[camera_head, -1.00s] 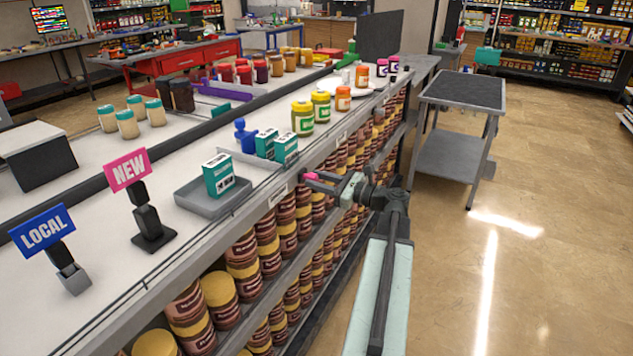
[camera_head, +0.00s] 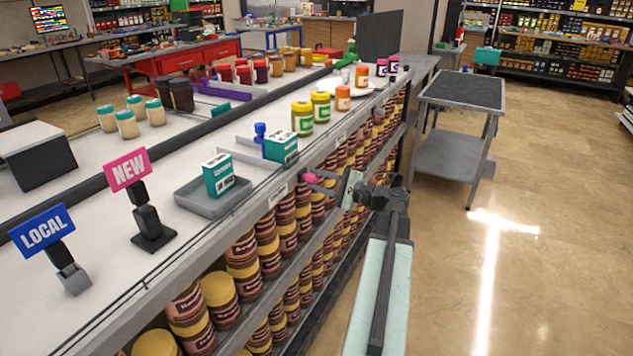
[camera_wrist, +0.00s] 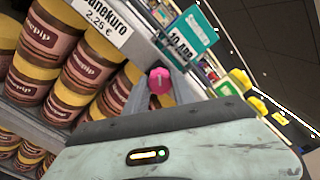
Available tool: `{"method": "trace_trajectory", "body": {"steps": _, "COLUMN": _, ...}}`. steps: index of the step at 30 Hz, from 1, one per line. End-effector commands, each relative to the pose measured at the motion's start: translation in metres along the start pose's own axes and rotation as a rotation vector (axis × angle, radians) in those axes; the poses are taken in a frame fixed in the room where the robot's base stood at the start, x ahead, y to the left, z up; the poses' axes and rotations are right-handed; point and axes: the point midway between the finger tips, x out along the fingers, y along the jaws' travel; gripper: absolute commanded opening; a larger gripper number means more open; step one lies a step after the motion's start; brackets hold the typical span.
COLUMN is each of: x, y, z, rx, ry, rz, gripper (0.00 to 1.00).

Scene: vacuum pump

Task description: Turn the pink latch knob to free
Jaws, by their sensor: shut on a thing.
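The pink latch knob (camera_head: 311,178) is a small round knob at the front edge of the white counter, just above the jar shelf. In the wrist view the knob (camera_wrist: 159,80) sits between my two grey fingers, near their tips. My gripper (camera_head: 317,180) reaches in from the right and is shut on the knob. The fingers also show in the wrist view (camera_wrist: 160,88). How the latch behind the knob stands is hidden.
A teal box (camera_head: 281,147) stands on the counter behind the knob, beside a blue knob-like piece (camera_head: 260,130). Another teal box (camera_head: 218,175) sits in a grey tray (camera_head: 212,201). Jars (camera_head: 302,118) stand further along. The aisle floor (camera_head: 500,270) is clear on the right.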

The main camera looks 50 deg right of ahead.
Motion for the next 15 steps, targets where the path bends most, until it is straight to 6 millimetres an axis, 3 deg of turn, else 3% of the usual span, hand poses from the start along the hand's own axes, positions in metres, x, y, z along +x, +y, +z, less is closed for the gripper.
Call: {"method": "trace_trajectory", "body": {"steps": 15, "x": -0.0005, "y": 0.003, "z": 0.0001, "rx": -0.469, "ry": -0.001, "rz": 0.007, "gripper": 0.0}}
